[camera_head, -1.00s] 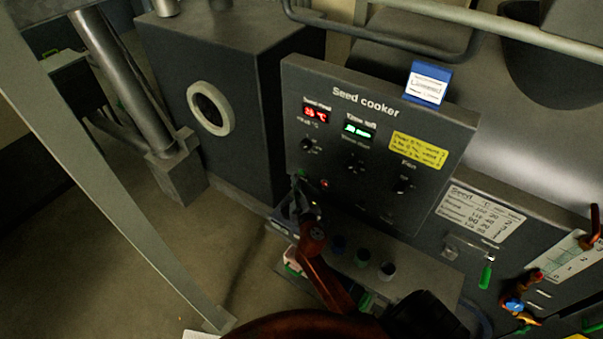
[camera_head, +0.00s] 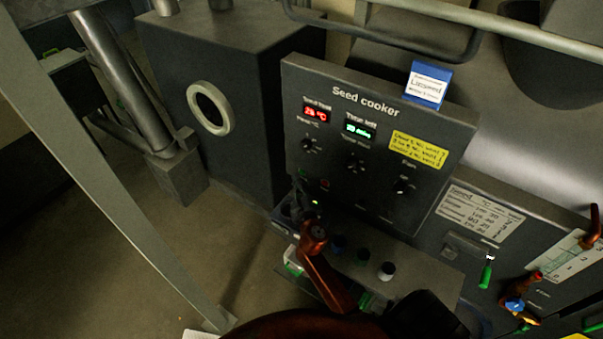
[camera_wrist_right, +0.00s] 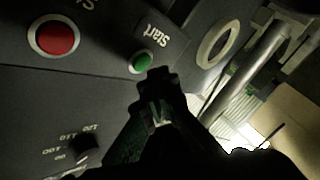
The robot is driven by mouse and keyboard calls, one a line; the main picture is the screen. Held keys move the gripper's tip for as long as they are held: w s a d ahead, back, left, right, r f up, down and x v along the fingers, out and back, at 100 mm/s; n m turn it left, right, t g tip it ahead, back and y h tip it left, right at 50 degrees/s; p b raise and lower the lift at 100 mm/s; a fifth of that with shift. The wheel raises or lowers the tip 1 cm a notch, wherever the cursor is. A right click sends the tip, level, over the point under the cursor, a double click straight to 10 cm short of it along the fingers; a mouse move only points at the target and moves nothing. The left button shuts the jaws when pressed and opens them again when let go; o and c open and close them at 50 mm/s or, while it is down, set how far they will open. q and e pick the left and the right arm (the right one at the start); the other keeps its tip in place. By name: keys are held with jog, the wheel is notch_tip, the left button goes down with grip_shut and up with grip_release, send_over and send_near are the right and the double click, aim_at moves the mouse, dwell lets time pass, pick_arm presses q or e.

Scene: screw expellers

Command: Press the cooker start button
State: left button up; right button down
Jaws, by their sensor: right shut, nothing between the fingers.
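The seed cooker panel (camera_head: 375,110) is a dark upright box with lit red and green displays. Its small green start button (camera_head: 302,173) sits at the lower left, and shows in the right wrist view (camera_wrist_right: 141,62) beside the word "Start". A red button (camera_wrist_right: 55,37) is next to it. My right gripper (camera_head: 298,202) is shut and empty, just below the start button in the head view. My left gripper is not in view.
Knobs (camera_head: 402,188) are on the panel front. A ledge (camera_head: 420,275) with several small colored caps juts out below it. A dark box with a round white ring (camera_head: 190,95) stands left. A slanted grey beam (camera_head: 110,180) crosses the left side.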

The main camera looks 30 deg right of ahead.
dwell(0.4)
jog(key=shift+d, duration=0.1)
jog(key=shift+w+d, duration=0.2)
jog(key=shift+d, duration=0.15)
jog(key=shift+w+d, duration=0.15)
jog(key=shift+d, duration=0.25)
dwell(1.0)
jog(key=shift+a, duration=0.1)
jog(key=shift+s+a+f, duration=0.1)
jog(key=shift+s+a, duration=0.1)
jog(key=shift+a, duration=0.15)
jog(key=shift+s+a, duration=0.15)
jog(key=shift+a, duration=0.2)
jog(key=shift+a, duration=0.1)
